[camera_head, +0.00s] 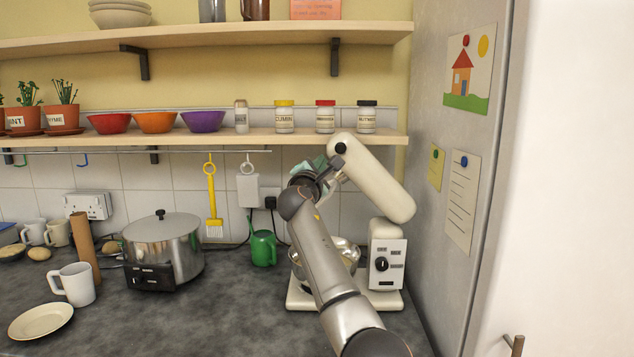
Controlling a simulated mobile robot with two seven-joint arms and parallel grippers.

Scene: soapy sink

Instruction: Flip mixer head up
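The cream stand mixer stands on the dark counter beside the fridge. Its head (372,180) is tilted steeply up, with the free end high at the left and the hinge end low at the right above the control column (387,255). The steel bowl (347,254) sits on the mixer base, partly hidden by my arm. My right gripper (326,178) is at the underside of the raised head near its free end. Its fingers are mostly hidden, and I cannot tell whether they touch the head or are open. My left gripper is not in view.
The lower shelf (230,137) with jars (325,116) and bowls (155,122) runs just above the mixer head. The fridge side (440,70) stands close at the right. A green watering can (263,248) and steel pot (163,243) stand left of the mixer.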

